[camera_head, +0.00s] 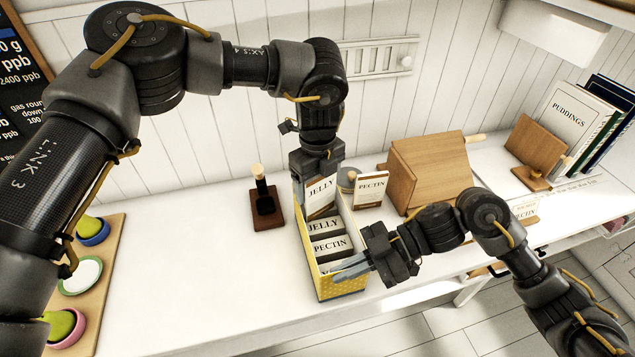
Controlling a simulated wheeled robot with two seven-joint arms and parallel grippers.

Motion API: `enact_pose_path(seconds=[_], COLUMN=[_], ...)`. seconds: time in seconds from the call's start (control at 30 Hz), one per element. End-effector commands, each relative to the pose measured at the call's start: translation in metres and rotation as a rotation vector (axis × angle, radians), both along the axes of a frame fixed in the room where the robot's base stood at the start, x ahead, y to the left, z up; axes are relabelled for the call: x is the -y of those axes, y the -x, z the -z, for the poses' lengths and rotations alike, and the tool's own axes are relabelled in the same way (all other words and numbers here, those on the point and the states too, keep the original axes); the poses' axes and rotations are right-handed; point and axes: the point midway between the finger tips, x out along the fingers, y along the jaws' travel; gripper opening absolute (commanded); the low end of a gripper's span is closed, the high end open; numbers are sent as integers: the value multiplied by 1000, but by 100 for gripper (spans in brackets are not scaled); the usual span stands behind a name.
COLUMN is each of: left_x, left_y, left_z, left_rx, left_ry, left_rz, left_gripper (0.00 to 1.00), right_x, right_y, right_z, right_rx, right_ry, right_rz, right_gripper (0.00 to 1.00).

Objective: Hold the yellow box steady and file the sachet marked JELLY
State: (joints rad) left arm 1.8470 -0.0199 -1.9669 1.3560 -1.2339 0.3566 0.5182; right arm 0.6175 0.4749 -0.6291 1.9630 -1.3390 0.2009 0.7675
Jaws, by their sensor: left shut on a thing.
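The yellow box (342,287) stands on the white counter, long and narrow, with an open top. Inside are dark dividers labelled JELLY (325,226) and PECTIN (331,246), with another label partly hidden nearer the front. My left gripper (318,172) points down over the far end of the box, shut on a white and brown sachet marked JELLY (322,190). The sachet is upright; whether its lower edge is inside the box is unclear. My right gripper (350,269) reaches in from the right, its fingers at the box's near right rim. Their gap cannot be made out.
A sachet marked PECTIN (371,186) stands just right of the box, near a wooden bread bin (430,170). A dark wooden stand (267,207) is to the left. A tray with bowls (104,274) lies further left. Counter between them is clear.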

Motion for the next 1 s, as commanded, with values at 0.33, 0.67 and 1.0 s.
enact_pose_path(seconds=[0.33,0.67,1.0], left_x=[0,0,0], left_y=[0,0,-1], left_z=[8,9,-27], left_rx=[0,0,3], left_ry=[0,0,2], left_rz=[0,0,0], left_gripper=[83,99,99], right_x=[0,0,0], right_y=[0,0,0], right_z=[0,0,0], right_rx=[1,1,1], right_ry=[-1,-1,-1], right_rz=[0,0,0], right_gripper=[0,0,0])
